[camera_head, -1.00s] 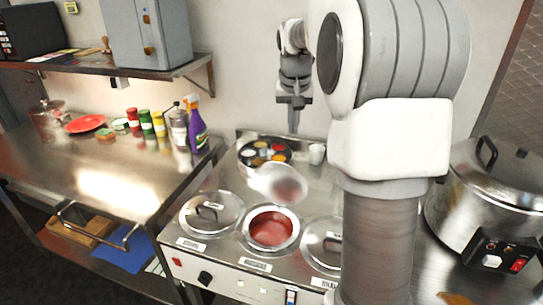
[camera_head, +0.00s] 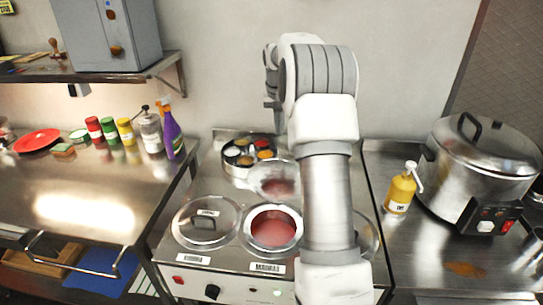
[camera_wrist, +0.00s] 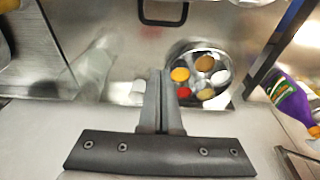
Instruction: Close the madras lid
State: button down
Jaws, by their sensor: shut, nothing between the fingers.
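The madras pot (camera_head: 273,228) is the middle well of the steel warmer, with a "MADRAS" label (camera_head: 267,268) on its front. It stands open and shows red sauce. Its round steel lid (camera_head: 273,180) is tilted up at the back of the pot. In the wrist view a black handle (camera_wrist: 163,20) on a steel surface shows at the top edge, apparently this lid's outer side. My gripper (camera_wrist: 160,73) is shut and empty, with its fingers beside the round spice tray in the wrist view. In the head view it is mostly hidden behind my arm, near the back wall.
The spice tray (camera_head: 248,154) sits behind the raised lid. A closed lid (camera_head: 206,222) covers the left pot; my arm mostly hides the right one. A yellow pump bottle (camera_head: 400,190) and large cooker (camera_head: 480,170) stand right. A purple spray bottle (camera_head: 172,135) stands left.

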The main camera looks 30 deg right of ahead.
aim_at(278, 177)
notch_tip(278, 177, down, 10)
jog(key=s+p, duration=0.1)
jog(key=shift+a+r, duration=0.15)
jog(key=shift+a, duration=0.3)
dwell(0.4)
jog(key=shift+s, duration=0.2)
dwell(0.3)
jog(key=shift+s+a+b, duration=0.2)
jog(key=shift+a+b, duration=0.05)
jog(key=shift+b, duration=0.4)
